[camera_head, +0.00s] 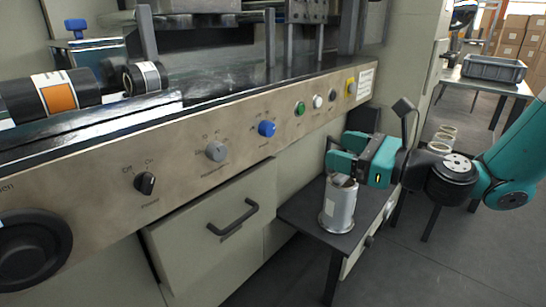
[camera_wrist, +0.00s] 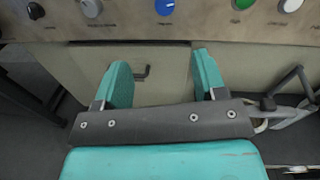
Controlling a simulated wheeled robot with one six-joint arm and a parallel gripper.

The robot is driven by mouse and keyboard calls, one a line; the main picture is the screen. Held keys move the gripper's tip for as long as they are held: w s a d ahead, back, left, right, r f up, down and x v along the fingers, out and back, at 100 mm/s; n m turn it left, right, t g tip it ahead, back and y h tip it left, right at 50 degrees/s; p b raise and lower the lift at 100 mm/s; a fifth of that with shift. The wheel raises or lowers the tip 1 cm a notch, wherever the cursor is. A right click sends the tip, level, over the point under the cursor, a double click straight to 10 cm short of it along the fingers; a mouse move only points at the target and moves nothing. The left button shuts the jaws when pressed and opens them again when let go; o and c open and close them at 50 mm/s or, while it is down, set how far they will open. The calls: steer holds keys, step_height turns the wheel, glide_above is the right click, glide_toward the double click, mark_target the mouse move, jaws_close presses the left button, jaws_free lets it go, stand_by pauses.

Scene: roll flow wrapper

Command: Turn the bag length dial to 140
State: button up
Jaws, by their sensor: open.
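The control panel carries a blue dial (camera_head: 267,128) with a printed scale around it; its numbers are too small to read, so I cannot confirm that it is the bag length dial. It also shows at the top of the wrist view (camera_wrist: 165,7), with its white pointer line roughly upright. My gripper (camera_head: 342,150) is open and empty, in front of the panel and to the right of the blue dial in the head view. In the wrist view the gripper (camera_wrist: 161,62) has its fingers spread, with the dial beyond the gap between them, not touched.
A grey dial (camera_head: 216,151) and a black power switch (camera_head: 145,183) sit left of the blue dial; green (camera_head: 300,108) and white (camera_head: 317,101) buttons sit right. A drawer handle (camera_head: 233,218) juts out below. A metal canister (camera_head: 339,206) stands on a low side table beneath my gripper.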

steer(key=p, duration=1.3)
glide_toward(271, 130)
steer(key=a, duration=0.1)
steer(key=shift+m, duration=0.3)
steer(key=x, duration=0.4)
steer(key=p+x, duration=0.1)
steer(key=x, duration=0.3)
steer(key=shift+w+a, duration=0.15)
steer(key=shift+w, duration=0.3)
steer(key=c, duration=0.9)
